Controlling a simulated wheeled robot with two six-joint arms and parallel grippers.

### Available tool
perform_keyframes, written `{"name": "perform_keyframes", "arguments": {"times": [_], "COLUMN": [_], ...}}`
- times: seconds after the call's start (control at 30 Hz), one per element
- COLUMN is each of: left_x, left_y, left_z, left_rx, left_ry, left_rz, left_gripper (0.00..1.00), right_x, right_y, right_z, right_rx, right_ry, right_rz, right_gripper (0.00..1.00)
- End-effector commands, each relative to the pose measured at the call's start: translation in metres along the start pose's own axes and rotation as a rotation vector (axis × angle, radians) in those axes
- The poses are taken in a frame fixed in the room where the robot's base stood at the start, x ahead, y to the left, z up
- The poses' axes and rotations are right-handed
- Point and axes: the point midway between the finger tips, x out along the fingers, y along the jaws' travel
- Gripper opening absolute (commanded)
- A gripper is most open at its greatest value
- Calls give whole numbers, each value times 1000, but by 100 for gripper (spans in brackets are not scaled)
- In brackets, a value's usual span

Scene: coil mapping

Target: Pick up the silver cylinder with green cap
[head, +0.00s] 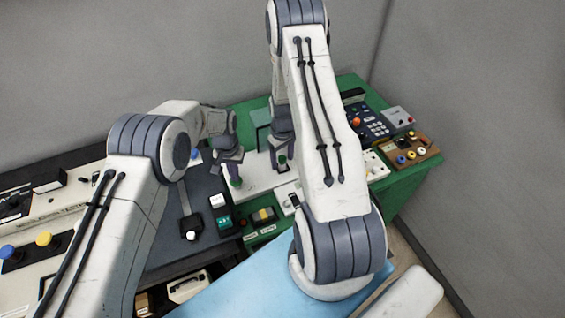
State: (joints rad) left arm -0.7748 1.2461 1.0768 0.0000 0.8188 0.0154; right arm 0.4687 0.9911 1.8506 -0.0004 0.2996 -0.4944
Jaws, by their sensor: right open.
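Two small green spots that look like caps show under my grippers. One green cap (236,183) is just below the fingers of my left gripper (232,172), over the left end of a white board. Another green cap (282,159) is at the fingertips of my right gripper (281,162), on the right part of that board. The silver body of a cylinder is too small or hidden to make out at either spot. My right gripper is open and points down around or beside its cap; I cannot tell which. My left gripper's finger gap is not clear.
The white board (262,186) lies on a green bench (417,174). A keypad panel (362,118) and a brown box with knobs (412,150) stand at the right. A dark panel with a lever (188,215) is at the left. My arms cover much of the middle.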

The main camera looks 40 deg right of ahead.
Motion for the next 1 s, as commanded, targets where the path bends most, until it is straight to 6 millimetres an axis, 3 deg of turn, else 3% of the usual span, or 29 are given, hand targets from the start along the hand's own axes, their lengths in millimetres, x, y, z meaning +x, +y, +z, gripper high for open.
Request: {"name": "perform_keyframes", "arguments": {"times": [0.07, 0.27, 0.63, 1.0], "left_x": [1, 1, 1, 1], "left_y": [0, 0, 0, 0], "left_z": [1, 1, 1, 1], "left_rx": [0, 0, 0, 0], "left_ry": [-2, -2, -2, -2], "left_rz": [0, 0, 0, 0], "left_gripper": [0, 0, 0, 0], "right_x": [0, 0, -8, -78], "right_y": [0, 0, 0, 1], "right_z": [0, 0, -1, -1], "right_rx": [0, 0, 0, 0], "right_ry": [0, 0, 2, 4], "right_rz": [0, 0, 1, 2], "right_gripper": [71, 0, 0, 0]}}
